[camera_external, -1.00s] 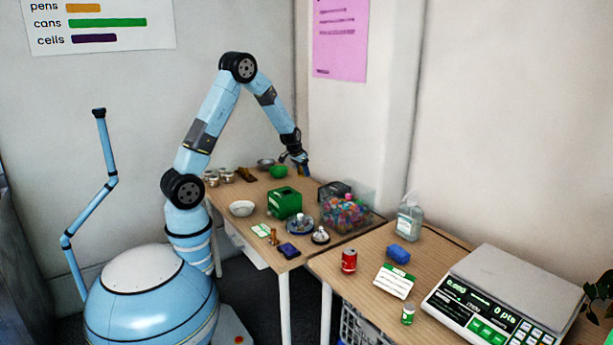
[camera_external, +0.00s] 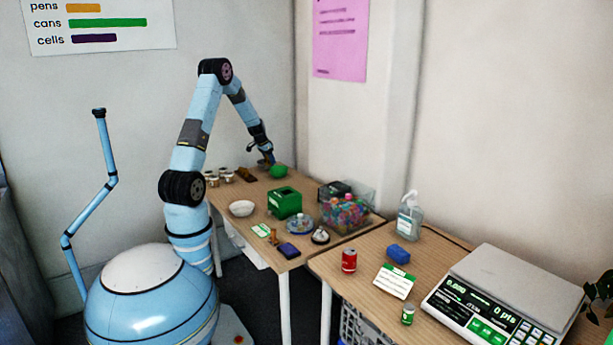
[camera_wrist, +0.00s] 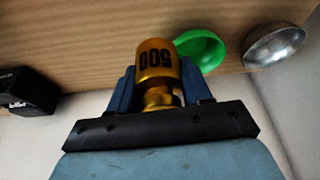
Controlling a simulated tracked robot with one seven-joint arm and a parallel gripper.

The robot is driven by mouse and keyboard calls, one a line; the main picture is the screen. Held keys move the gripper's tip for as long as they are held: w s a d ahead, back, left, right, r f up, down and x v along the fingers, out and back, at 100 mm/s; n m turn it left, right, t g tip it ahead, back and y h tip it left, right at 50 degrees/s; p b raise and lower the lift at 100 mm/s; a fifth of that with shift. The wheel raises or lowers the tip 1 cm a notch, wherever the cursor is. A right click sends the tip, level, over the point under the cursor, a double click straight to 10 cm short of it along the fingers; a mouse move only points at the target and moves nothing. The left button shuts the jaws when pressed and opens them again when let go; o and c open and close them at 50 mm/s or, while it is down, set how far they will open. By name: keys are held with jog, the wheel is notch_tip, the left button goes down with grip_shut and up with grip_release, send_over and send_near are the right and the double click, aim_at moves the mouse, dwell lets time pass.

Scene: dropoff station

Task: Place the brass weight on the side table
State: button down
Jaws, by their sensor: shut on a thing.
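In the wrist view, the brass weight (camera_wrist: 157,65), a gold cylinder with a narrower neck and an upside-down "500", sits between the blue fingers of my gripper (camera_wrist: 160,84), which is shut on it. In the external view, my gripper (camera_external: 267,159) is over the back of the left wooden table (camera_external: 238,189), close to the green bowl (camera_external: 279,171). The weight is too small there to make out clearly. I cannot tell which table is the side table. The gap between weight and tabletop is unclear.
A metal bowl (camera_wrist: 273,45) stands beside the green bowl. The left table also holds a white bowl (camera_external: 241,208), a green box (camera_external: 285,202) and a clear bin (camera_external: 346,208). The right table holds a scale (camera_external: 510,300), red can (camera_external: 349,260) and bottle (camera_external: 409,217).

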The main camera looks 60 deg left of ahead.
jog(key=s+a, duration=0.6)
jog(key=a, duration=0.5)
jog(key=shift+s+a+f, duration=0.1)
jog(key=shift+a+f, duration=0.05)
jog(key=shift+f, duration=2.7)
jog(key=shift+s+a+f, duration=0.1)
jog(key=shift+a+f, duration=0.05)
jog(key=shift+f, duration=2.65)
